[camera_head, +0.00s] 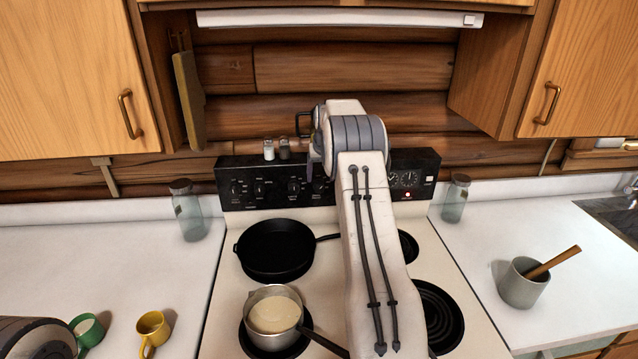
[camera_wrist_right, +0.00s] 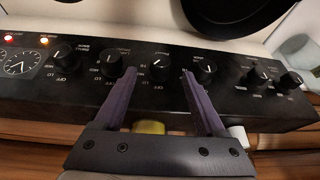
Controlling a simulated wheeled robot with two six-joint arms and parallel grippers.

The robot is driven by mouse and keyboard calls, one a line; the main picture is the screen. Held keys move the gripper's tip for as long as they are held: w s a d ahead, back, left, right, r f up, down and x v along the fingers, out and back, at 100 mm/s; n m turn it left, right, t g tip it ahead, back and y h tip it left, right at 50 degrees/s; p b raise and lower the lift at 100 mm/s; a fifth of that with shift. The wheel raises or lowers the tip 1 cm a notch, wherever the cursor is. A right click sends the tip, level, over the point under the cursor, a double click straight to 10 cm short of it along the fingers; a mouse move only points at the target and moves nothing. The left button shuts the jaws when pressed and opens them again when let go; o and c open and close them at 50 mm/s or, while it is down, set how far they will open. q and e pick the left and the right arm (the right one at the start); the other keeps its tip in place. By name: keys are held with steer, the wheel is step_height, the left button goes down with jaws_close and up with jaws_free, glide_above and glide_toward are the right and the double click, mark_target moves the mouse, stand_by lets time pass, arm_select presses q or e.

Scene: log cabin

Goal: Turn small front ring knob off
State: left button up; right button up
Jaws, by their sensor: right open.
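The black control panel (camera_head: 275,178) runs along the back of the stove, with several knobs. In the right wrist view the panel (camera_wrist_right: 130,97) appears upside down. My right gripper (camera_wrist_right: 159,72) is open above it, its two purple fingers pointing at the knob row. One knob (camera_wrist_right: 160,73) shows between the fingertips; I cannot tell whether they touch it. Another knob (camera_wrist_right: 205,70) is just right of the right finger, and one (camera_wrist_right: 112,63) left of the left finger. I cannot tell which knob is the small front ring one. My left gripper is not in view.
A black pan (camera_head: 275,250) and a pot (camera_head: 273,312) of pale food stand on the left burners. Salt and pepper shakers (camera_head: 269,149) stand behind the panel. Panel lights glow.

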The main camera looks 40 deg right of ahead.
mark_target(319, 187)
steer(key=p+x, duration=0.1)
steer(key=x, duration=0.3)
steer(key=shift+f+p, duration=0.1)
steer(key=shift+p, duration=0.2)
steer(key=shift+x, duration=0.8)
steer(key=shift+a, duration=0.1)
jaws_close()
